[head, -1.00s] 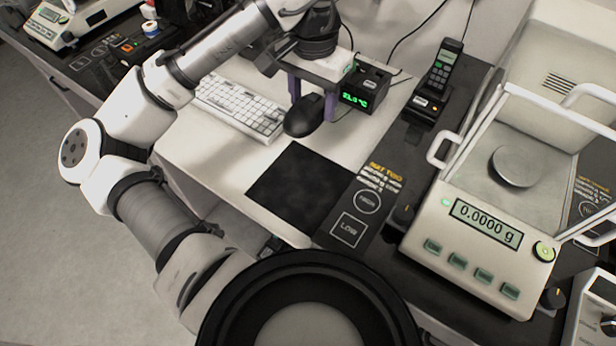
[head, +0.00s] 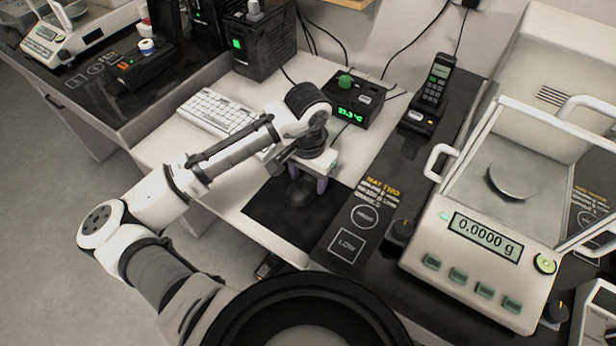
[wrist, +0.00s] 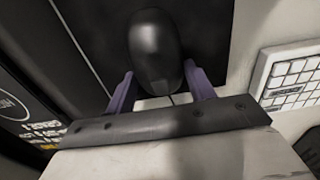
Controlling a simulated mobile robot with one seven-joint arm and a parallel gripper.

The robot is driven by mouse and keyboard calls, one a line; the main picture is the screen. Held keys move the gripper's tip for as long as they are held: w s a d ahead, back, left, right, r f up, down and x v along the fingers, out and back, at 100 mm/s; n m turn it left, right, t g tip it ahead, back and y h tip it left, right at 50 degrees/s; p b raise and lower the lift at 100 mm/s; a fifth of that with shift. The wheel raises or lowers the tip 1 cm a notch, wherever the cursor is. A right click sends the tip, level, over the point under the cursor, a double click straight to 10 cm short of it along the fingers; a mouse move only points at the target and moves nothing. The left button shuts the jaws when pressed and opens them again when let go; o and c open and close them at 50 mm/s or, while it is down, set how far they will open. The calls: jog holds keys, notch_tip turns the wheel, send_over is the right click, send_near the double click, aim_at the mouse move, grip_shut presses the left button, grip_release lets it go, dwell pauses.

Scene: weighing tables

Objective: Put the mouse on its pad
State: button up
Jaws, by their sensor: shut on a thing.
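The black mouse (head: 300,194) is between the purple fingers of my gripper (head: 306,184), partly hidden by the wrist in the head view. In the wrist view the mouse (wrist: 155,50) sits between the two fingers of my gripper (wrist: 163,90), which is shut on it. The black square pad (head: 268,212) lies on the white table, and the mouse is over it. The pad also shows behind the mouse in the wrist view (wrist: 95,30). I cannot tell whether the mouse touches the pad.
A white keyboard (head: 216,112) lies behind and left of the pad. Bare white table lies left of the pad.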

aim_at(308, 177)
jog(key=shift+f, duration=0.25)
jog(key=shift+f, duration=0.2)
jog(key=o, duration=1)
jog(key=shift+r, duration=0.1)
notch_tip(308, 177, up, 12)
jog(key=shift+r, duration=0.15)
